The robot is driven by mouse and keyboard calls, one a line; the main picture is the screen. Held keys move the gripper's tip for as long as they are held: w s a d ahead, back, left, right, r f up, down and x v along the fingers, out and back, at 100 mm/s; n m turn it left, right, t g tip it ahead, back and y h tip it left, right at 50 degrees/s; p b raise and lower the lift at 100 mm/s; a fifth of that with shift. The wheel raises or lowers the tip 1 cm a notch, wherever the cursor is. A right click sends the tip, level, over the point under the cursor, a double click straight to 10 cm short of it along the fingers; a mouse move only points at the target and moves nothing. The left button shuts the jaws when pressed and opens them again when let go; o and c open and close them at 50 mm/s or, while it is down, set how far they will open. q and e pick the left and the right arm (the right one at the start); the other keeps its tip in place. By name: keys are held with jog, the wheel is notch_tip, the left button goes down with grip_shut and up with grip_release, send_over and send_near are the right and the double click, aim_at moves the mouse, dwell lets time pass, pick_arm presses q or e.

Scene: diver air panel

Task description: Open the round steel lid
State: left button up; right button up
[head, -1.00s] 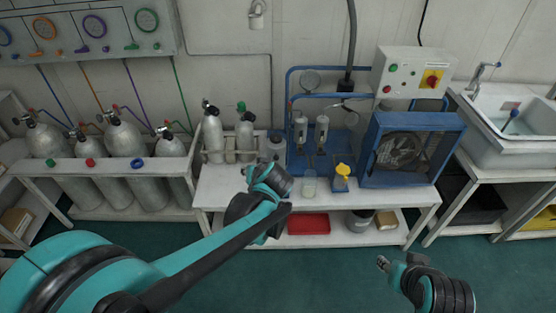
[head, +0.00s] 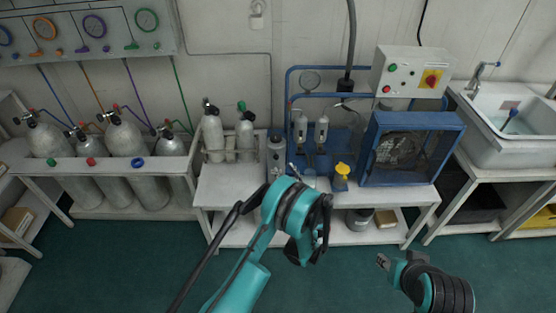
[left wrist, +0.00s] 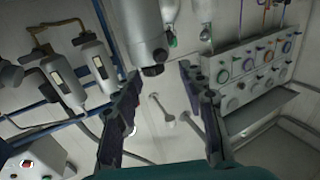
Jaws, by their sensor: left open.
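A grey steel canister (head: 277,158) stands on the white bench, its round steel lid (head: 277,140) on top. In the left wrist view the scene looks upside down, and the lid (left wrist: 148,50) with its dark knob hangs from the top, between and beyond my fingers. My left gripper (head: 296,172) is just right of and nearer than the canister, mostly hidden behind my wrist. In the left wrist view my left gripper (left wrist: 160,72) is open and empty, fingers apart. My right gripper (head: 383,262) is low over the floor, far from the canister; its jaw state is unclear.
Two small cylinders (head: 213,135) stand left of the canister. Filter housings (head: 322,132) on blue pipes, a yellow-topped bottle (head: 342,172) and a blue-framed compressor (head: 412,150) are to its right. Larger cylinders (head: 125,140) stand in a rack at left. The floor in front is clear.

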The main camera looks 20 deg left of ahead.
aim_at(277, 158)
pick_arm(q)
jog(key=b+x, duration=0.1)
jog(key=x, duration=0.5)
jog(key=shift+w+a+f, duration=0.1)
jog(key=shift+w+a, duration=0.05)
jog(key=shift+a, duration=0.05)
jog(key=shift+w+a, duration=0.25)
jog(key=shift+w, duration=0.05)
grip_shut()
